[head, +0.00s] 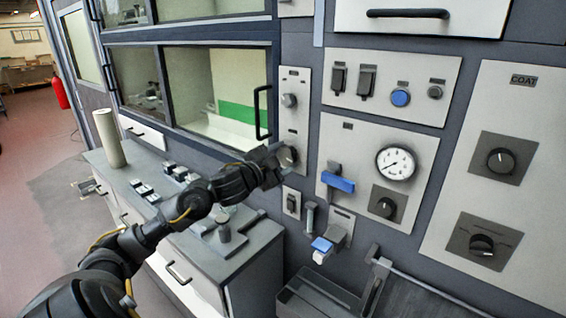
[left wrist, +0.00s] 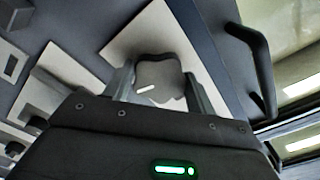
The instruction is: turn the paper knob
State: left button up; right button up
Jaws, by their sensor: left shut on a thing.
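The paper knob, a grey lobed knob with a white pointer line, shows in the left wrist view (left wrist: 160,80) on a pale panel. It is between the two fingers of my left gripper (left wrist: 163,85), which is shut on it. In the head view my left gripper (head: 275,165) reaches the lower knob (head: 288,156) on the narrow pale panel (head: 296,122) right of the window. The gripper partly hides that knob there. My right gripper is in neither view.
A black door handle (head: 262,112) stands close to the left gripper. A similar knob (head: 289,100) sits above. A blue lever (head: 338,182) and gauge (head: 396,163) are to the right. A counter (head: 255,240) with a post lies below, and an open bin (head: 320,295) stands lower right.

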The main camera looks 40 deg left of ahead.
pick_arm(q)
jog(key=m+b, duration=0.2)
jog(key=m, duration=0.2)
jog(key=shift+m+b, duration=0.85)
jog(key=shift+m, duration=0.65)
jog(key=o, duration=1)
